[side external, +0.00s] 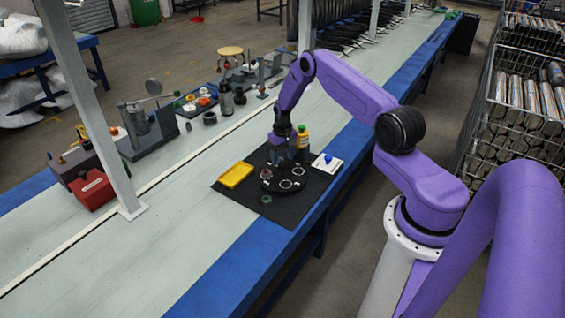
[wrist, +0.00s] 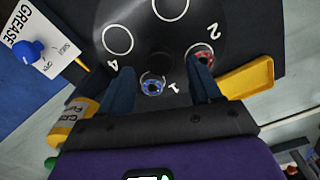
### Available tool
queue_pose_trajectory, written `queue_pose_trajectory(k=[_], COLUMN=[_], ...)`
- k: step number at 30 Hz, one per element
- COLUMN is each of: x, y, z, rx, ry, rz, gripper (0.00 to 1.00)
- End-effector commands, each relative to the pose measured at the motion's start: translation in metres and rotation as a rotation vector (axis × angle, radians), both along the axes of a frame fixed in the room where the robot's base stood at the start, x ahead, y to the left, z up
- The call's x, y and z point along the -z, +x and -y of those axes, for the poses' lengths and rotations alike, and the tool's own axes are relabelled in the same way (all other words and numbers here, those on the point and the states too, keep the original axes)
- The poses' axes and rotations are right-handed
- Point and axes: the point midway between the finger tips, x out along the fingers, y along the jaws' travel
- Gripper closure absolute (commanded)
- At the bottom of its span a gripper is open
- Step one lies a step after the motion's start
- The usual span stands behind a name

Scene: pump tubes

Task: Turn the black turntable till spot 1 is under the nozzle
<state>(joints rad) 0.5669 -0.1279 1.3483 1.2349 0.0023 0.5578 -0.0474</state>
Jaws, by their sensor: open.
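The black turntable (wrist: 136,62) fills the upper middle of the wrist view, with a dark round hub (wrist: 160,65) and white numbers 1, 2 and 4 showing. A blue ring-shaped part (wrist: 152,84) sits beside number 1, and a red one (wrist: 203,55) beside number 2. Two other white circles look empty. My gripper (wrist: 162,88) is open, its blue fingers on either side of spot 1; contact cannot be told. In the side view the turntable (side external: 283,184) lies under my gripper (side external: 288,158). I cannot make out the nozzle clearly.
A yellow tray (side external: 236,175) lies left of the turntable on the black mat (side external: 245,203). A yellow bottle (side external: 302,139) stands behind my gripper. A white GREASE card (side external: 327,163) with a blue knob (wrist: 28,50) lies to the right in the side view.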

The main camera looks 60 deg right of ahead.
Motion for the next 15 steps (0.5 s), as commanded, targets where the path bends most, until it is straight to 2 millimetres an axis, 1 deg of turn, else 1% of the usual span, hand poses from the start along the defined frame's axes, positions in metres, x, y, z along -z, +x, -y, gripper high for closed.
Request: queue_pose_trajectory(k=[1, 6, 10, 15], x=[0.007, 0.022, 0.028, 0.029], y=[0.0, 0.0, 0.0, 0.0], z=[0.0, 0.0, 0.0, 0.0], rx=[0.0, 0.0, -0.001, -0.001], ry=[0.0, 0.0, 0.0, 0.0], rz=[-0.001, -0.001, -0.001, 0.0], gripper=[0.37, 0.37, 0.37, 0.37])
